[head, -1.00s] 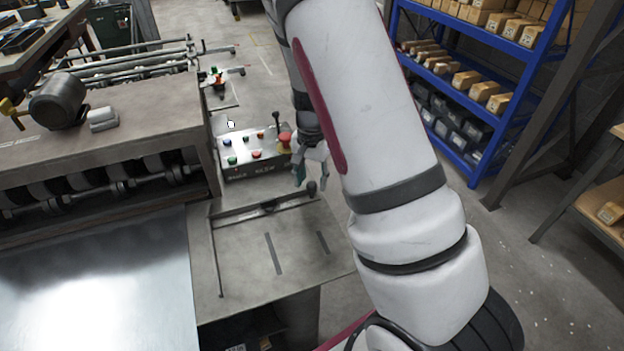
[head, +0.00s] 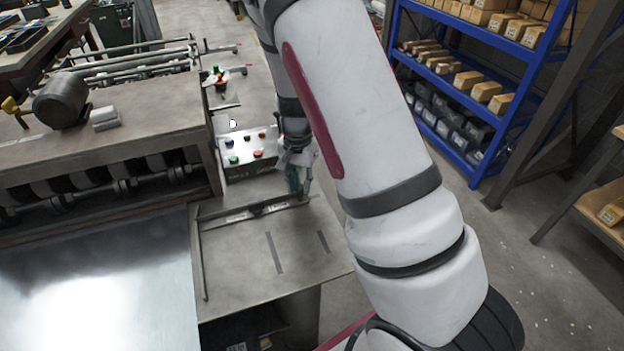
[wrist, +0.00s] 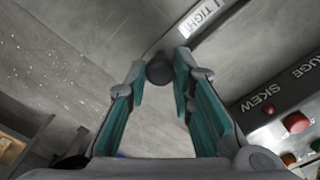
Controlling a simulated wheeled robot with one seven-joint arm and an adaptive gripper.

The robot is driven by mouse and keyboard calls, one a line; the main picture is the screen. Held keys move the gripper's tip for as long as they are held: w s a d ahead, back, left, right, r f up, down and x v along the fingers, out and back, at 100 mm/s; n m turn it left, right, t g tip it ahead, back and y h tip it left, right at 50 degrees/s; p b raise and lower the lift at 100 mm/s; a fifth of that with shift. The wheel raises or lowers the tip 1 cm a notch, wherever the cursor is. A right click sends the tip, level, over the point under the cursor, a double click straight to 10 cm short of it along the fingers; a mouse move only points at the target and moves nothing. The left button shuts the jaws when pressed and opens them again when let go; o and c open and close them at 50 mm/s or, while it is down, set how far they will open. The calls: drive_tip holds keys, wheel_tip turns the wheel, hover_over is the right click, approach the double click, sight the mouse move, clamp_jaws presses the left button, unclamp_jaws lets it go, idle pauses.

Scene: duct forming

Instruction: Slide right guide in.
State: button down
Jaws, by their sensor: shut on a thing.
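The right guide (head: 202,262) is a thin grey bar on the machine's feed table, just right of the shiny metal sheet (head: 95,265). A narrow strip of table seems to show between them; contact is unclear. A cross rod runs right from the guide to a dark round knob (wrist: 159,71), seen in the wrist view between the fingertips. My gripper (head: 300,192) has teal finger pads and is shut on the knob at the rod's right end. In the head view the gripper hides the knob.
A control box (head: 250,155) with coloured buttons stands close behind and left of my gripper. The roller machine (head: 110,150) is at the left. Two dark slots (head: 274,252) mark the bare table in front. A blue shelf (head: 470,95) stands far right.

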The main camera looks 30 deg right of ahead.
drive_tip(key=shift+w+a, duration=0.25)
drive_tip(key=shift+a, duration=0.85)
drive_tip(key=c, duration=1.4)
unclamp_jaws()
drive_tip(key=shift+a, duration=0.1)
drive_tip(key=shift+r, duration=0.25)
wheel_tip(320, 180, up, 12)
drive_tip(key=shift+f, duration=0.25)
drive_tip(key=shift+r, duration=0.1)
